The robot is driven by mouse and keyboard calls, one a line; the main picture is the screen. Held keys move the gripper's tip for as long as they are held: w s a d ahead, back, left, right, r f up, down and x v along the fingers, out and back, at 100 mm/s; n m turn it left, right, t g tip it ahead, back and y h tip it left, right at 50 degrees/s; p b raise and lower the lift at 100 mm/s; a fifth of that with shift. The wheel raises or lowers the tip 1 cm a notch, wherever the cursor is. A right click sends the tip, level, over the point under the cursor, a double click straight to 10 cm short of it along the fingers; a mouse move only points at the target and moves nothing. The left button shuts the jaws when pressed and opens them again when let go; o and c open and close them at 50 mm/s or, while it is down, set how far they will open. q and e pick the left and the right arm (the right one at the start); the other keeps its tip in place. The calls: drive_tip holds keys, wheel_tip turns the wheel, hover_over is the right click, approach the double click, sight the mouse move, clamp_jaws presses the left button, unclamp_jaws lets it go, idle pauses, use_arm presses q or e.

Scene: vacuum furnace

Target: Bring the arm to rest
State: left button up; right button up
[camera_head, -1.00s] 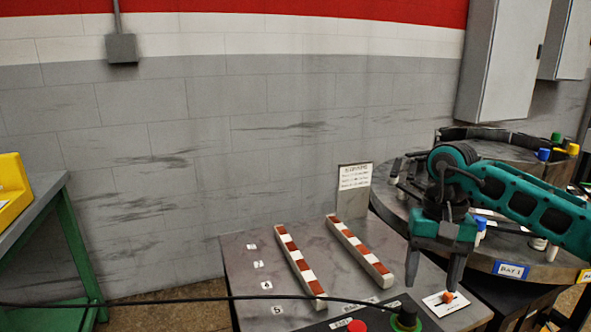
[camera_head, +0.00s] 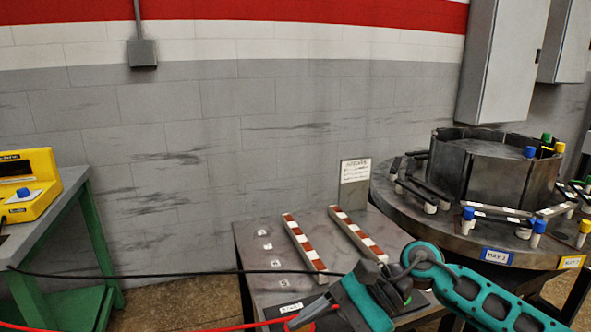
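My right arm, teal and black, comes in from the lower right. Its gripper (camera_head: 322,314) hangs low over the front of the grey table, tilted with its fingers toward the lower left. One dark finger shows clearly at the outer end of the teal gripper body; the other is partly cut off by the bottom edge. My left gripper is not in view.
The grey table (camera_head: 262,262) holds two red-and-white striped bars (camera_head: 303,246) and a small sign (camera_head: 355,172). A round carousel (camera_head: 400,205) with blue, green and yellow knobs stands at right. A yellow device (camera_head: 40,180) sits on a green-legged bench at left. Black and red cables cross low.

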drive_tip(key=s+a+r+m+t+y, duration=0.1)
drive_tip(key=s+a+r+m+y, duration=0.15)
drive_tip(key=a+m+y, duration=0.35)
drive_tip(key=w+d+f+n+t+h+p, duration=0.15)
drive_tip(key=d+n+t, duration=0.35)
drive_tip(key=n, duration=0.7)
drive_tip(key=w+d+f+n+t+h, duration=0.1)
drive_tip(key=d+f+n+t+h, duration=0.15)
drive_tip(key=n+t, duration=0.7)
drive_tip(key=w+d+f+n+t+h, duration=0.25)
drive_tip(key=d+n+t, duration=0.2)
drive_tip(key=n, duration=0.85)
drive_tip(key=s+d+f+m+g+h, duration=0.2)
drive_tip(key=s+d+f+m+h, duration=0.2)
drive_tip(key=s+f+m, duration=0.3)
drive_tip(key=s+d+f+m+g+h, duration=0.3)
drive_tip(key=s+d+f+m+h, duration=0.1)
drive_tip(key=f+m, duration=0.5)
drive_tip(key=s+h+p, duration=0.1)
drive_tip(key=s, duration=0.1)
drive_tip(key=shift+s+d+f+g, duration=0.2)
drive_tip(key=shift+s+d+g, duration=0.1)
drive_tip(key=shift+s+d, duration=0.1)
drive_tip(key=shift+c, duration=0.3)
